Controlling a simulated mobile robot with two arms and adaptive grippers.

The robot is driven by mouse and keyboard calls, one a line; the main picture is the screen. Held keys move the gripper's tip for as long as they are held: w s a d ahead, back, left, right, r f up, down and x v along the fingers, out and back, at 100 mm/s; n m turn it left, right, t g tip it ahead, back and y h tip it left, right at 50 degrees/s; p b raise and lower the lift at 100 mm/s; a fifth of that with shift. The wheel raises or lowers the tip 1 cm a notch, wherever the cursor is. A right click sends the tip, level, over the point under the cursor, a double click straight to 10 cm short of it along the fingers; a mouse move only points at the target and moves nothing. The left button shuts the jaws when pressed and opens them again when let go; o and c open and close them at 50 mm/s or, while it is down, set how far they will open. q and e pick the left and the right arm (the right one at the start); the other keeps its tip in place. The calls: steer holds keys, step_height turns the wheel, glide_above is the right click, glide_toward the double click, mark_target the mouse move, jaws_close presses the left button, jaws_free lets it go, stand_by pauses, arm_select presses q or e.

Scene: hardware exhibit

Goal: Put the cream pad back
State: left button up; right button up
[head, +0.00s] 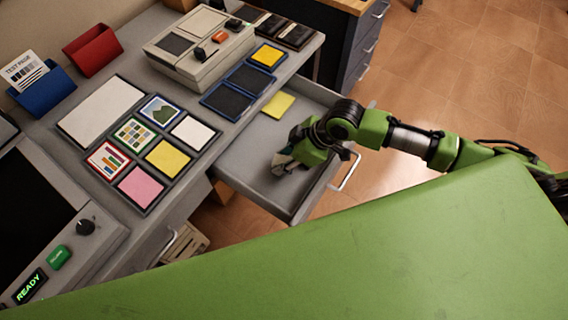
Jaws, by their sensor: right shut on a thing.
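My right gripper (284,164) is low inside the open grey drawer (246,168), its fingers pointing down and to the left. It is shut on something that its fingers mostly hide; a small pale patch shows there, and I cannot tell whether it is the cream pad. A whitish square pad (193,132) lies in a dark frame on the desk, beside a yellow one (167,157) and a pink one (141,187). A yellow pad (278,104) lies at the drawer's far end. My left gripper is out of view.
Two dark, empty-looking blue-rimmed trays (227,101) and one holding a yellow pad (268,56) line the desk edge. A beige machine (200,45) stands behind them. The drawer's front handle (346,171) is close to my right wrist. Most of the drawer floor is bare.

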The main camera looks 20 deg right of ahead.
steer(key=shift+w+d+f, duration=0.15)
steer(key=shift+f, duration=1.65)
steer(key=o, duration=1)
steer(key=shift+f, duration=0.1)
steer(key=v, duration=1.2)
